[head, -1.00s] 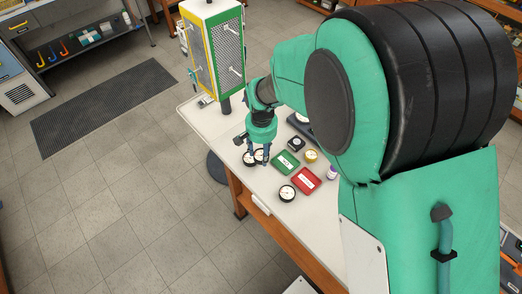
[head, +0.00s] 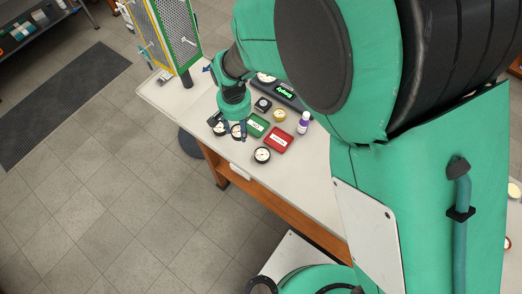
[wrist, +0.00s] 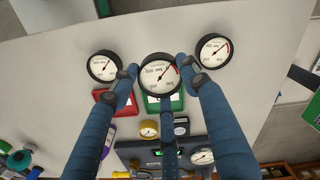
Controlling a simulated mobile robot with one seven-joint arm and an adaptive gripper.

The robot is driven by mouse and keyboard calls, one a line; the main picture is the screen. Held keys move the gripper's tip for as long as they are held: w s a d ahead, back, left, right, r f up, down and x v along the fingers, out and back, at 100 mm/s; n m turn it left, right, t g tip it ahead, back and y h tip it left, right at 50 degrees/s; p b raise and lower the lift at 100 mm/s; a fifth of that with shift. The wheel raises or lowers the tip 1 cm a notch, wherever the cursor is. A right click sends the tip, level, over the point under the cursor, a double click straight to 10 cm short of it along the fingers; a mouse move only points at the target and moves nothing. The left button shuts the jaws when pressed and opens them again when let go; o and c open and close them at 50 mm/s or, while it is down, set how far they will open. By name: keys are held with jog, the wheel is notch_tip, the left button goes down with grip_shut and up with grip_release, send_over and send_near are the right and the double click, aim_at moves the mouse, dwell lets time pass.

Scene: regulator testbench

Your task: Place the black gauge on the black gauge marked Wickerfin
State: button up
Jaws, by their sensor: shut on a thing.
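My gripper (wrist: 160,78) is shut on a round black-rimmed gauge (wrist: 160,74) with a white dial, with its blue fingers at the gauge's sides. In the head view my gripper (head: 237,135) points down over the table with that gauge at its tips. Another black gauge (wrist: 214,51) lies to the right in the wrist view; it is the left one (head: 219,129) in the head view. A third black gauge (wrist: 103,66) lies to the left in the wrist view and nearer the table's front edge in the head view (head: 262,155). I cannot read the name Wickerfin on any dial.
A green tray (head: 258,125) and a red tray (head: 279,143) lie beside the gauges.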

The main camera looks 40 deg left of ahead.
jog(key=s+d+r+p, duration=0.1)
jog(key=s+d, duration=0.3)
jog(key=d, duration=0.7)
jog(key=s+d+p, duration=0.2)
jog(key=s+d, duration=0.3)
jog(key=d, duration=0.7)
jog(key=shift+s+d+r+m, duration=0.15)
jog(key=shift+d+r+m, duration=0.15)
jog(key=shift+r, duration=0.1)
jog(key=shift+a, duration=0.1)
send_over(262, 154)
jog(key=shift+s+d+f+b, duration=0.1)
jog(key=shift+d+f+b, duration=0.25)
jog(key=shift+f, duration=0.35)
jog(key=shift+a, duration=0.25)
jog(key=shift+w+a+f+b, duration=0.1)
jog(key=shift+f+b, duration=0.05)
jog(key=shift+f, duration=0.75)
jog(key=shift+w+f+b, duration=0.1)
jog(key=shift+f+b, duration=0.05)
jog(key=shift+f, duration=0.75)
jog(key=shift+f, duration=0.2)
jog(key=o, duration=1.2)
